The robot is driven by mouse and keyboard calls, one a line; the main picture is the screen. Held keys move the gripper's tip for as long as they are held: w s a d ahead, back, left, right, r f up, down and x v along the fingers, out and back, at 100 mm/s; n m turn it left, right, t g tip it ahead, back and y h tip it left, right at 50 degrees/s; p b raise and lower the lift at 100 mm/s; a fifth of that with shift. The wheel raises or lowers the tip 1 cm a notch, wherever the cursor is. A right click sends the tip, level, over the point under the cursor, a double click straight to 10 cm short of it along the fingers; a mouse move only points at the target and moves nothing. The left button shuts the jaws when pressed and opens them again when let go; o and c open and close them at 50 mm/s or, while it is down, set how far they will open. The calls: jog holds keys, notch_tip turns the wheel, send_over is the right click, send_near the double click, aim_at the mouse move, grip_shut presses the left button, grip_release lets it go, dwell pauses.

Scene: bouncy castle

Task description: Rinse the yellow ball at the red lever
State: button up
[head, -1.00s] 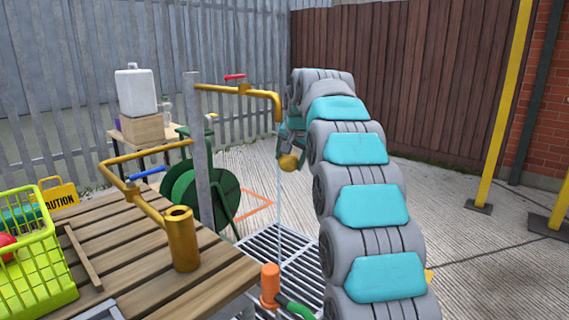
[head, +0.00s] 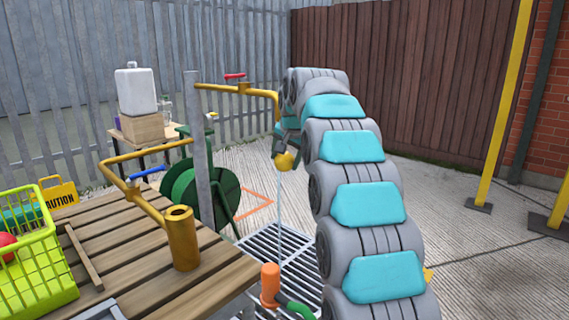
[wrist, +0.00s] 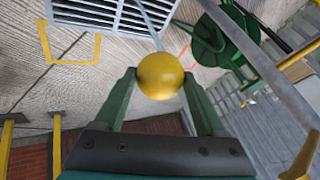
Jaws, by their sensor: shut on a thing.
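The yellow ball (wrist: 160,76) is held between the two green fingers of my gripper (wrist: 158,80) in the wrist view. In the head view the ball (head: 284,161) is under the brass spout with the red lever (head: 235,76). A thin stream of water (head: 279,205) runs down from that spout to the floor grate, and the ball is at or touching the stream. In the wrist view the stream (wrist: 148,22) meets the ball's edge. My gripper (head: 283,154) is partly hidden by my arm in the head view.
A second brass pipe with a blue lever (head: 147,172) reaches over the slatted wooden table (head: 130,255). A grey post (head: 203,160) and green hose reel (head: 190,193) stand behind. An orange nozzle (head: 270,285) is by the grate (head: 262,250). A lime basket (head: 35,260) is at left.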

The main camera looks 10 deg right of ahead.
aim_at(285, 162)
jog(key=shift+s+a+f+b, duration=0.15)
jog(key=shift+s+b, duration=0.2)
jog(key=shift+s, duration=0.25)
jog(key=shift+s+a+b, duration=0.15)
jog(key=shift+s+b, duration=0.15)
jog(key=shift+s, duration=0.3)
jog(key=shift+s+a, duration=0.15)
jog(key=shift+s, duration=0.45)
jog(key=s+b, duration=0.1)
jog(key=s, duration=0.1)
jog(key=s+a+b, duration=0.1)
jog(key=shift+s, duration=0.35)
jog(key=shift+s+r, duration=0.1)
jog(key=shift+r, duration=0.1)
jog(key=s+a+r, duration=0.1)
jog(key=s+r, duration=0.2)
jog(key=s, duration=0.1)
jog(key=shift+s+r+p, duration=0.35)
jog(key=shift+p, duration=0.1)
jog(key=shift+a, duration=0.1)
